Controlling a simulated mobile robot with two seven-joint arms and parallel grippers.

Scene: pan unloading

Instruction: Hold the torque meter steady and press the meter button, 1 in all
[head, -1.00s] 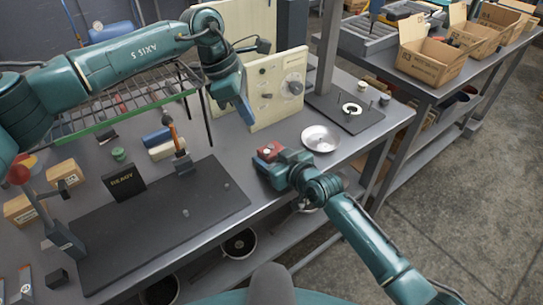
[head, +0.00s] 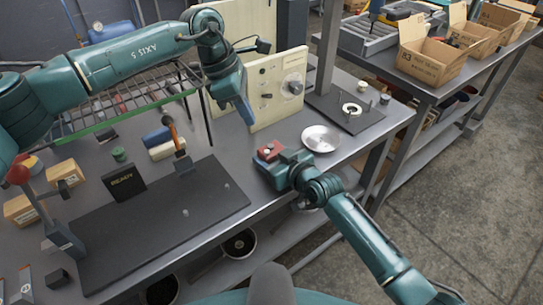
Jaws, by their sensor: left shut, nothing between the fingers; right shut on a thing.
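A small red box with a dark base, which looks like the torque meter (head: 268,150), sits on the grey bench near its front edge. My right gripper (head: 274,166) is shut on it from the front right and hides part of it. Small marks show on its top, but which one is the button is too small to tell. My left gripper (head: 247,113) is shut and empty. It points down in front of the cream panel, above and to the left of the red box and apart from it.
A metal dish (head: 321,139) lies just right of the red box. The upright cream panel (head: 277,88) stands behind. A dark mat (head: 150,225) with a black READY block (head: 124,184) lies left. A wire rack (head: 125,100) stands under my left arm.

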